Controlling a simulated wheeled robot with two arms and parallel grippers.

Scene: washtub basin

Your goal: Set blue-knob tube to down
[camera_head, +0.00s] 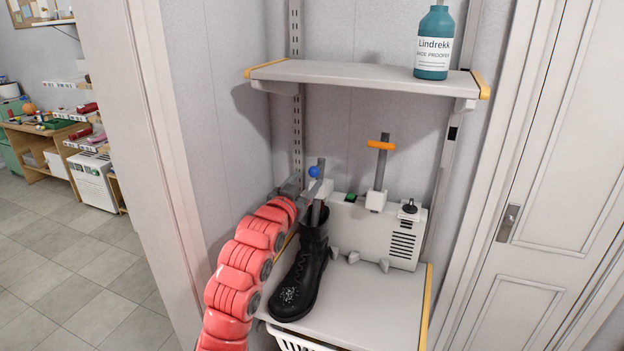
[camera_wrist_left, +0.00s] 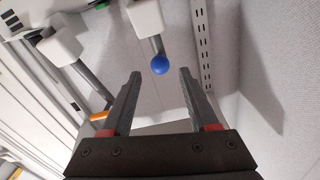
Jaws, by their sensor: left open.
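The blue knob (camera_head: 314,171) is on the side of a grey upright tube (camera_head: 321,163) at the left of the white dryer unit (camera_head: 375,232). In the left wrist view the blue knob (camera_wrist_left: 160,65) shows between and just beyond my fingertips, near a grey tube and a white block (camera_wrist_left: 145,18). My left gripper (camera_head: 308,189) is just below the knob in the head view; its open, empty fingers also show in the wrist view (camera_wrist_left: 160,74). I cannot tell whether a finger touches the knob. My right gripper is out of view.
A black boot (camera_head: 298,278) stands on the lower shelf (camera_head: 375,310), its top just below my gripper. A second tube has an orange knob (camera_head: 381,145). An upper shelf (camera_head: 360,75) with a teal bottle (camera_head: 434,45) overhangs. A wall lies close on the left.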

